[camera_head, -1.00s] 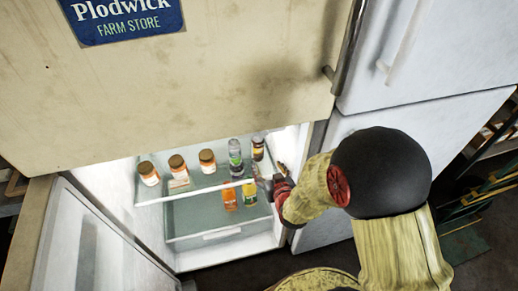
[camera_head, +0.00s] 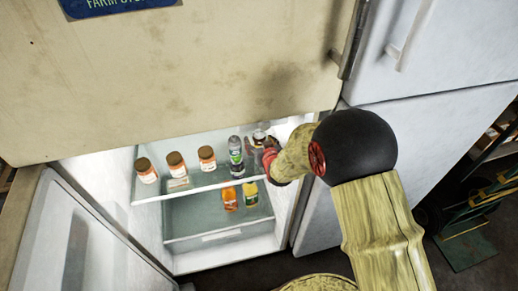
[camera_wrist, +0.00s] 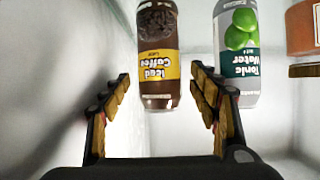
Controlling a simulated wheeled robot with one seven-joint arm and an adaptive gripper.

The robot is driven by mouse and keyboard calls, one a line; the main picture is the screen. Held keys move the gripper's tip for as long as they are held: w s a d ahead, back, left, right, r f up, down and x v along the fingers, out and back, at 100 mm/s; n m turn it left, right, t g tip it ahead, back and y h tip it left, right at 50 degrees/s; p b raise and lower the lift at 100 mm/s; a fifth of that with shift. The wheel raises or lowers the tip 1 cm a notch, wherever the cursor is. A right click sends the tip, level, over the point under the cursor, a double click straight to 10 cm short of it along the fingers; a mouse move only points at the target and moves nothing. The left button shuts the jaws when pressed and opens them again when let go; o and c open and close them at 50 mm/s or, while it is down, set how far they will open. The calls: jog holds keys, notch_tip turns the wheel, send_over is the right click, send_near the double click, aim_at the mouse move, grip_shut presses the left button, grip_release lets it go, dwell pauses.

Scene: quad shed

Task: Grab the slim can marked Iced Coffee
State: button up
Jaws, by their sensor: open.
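The slim Iced Coffee can (camera_wrist: 158,60) is brown with a yellow band and appears upside down in the wrist view, ahead of and between my open fingers. My gripper (camera_wrist: 160,103) is open and empty, with the can's near end just beyond or near the fingertips; I cannot tell if they touch. In the head view my gripper (camera_head: 262,151) is inside the fridge at the upper shelf, partly covering the can (camera_head: 260,136). A grey and green Tonic Water can (camera_wrist: 238,55) stands close beside it, and also shows in the head view (camera_head: 236,155).
An orange bottle (camera_head: 229,198) and a yellow-green one (camera_head: 250,194) are below. The fridge side wall (camera_wrist: 55,70) is close on the left in the wrist view. The fridge door (camera_head: 85,240) hangs open.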

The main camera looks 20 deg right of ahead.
jog(key=shift+w+f, duration=0.25)
jog(key=shift+w, duration=0.2)
jog(key=shift+c, duration=0.4)
jog(key=c, duration=1.4)
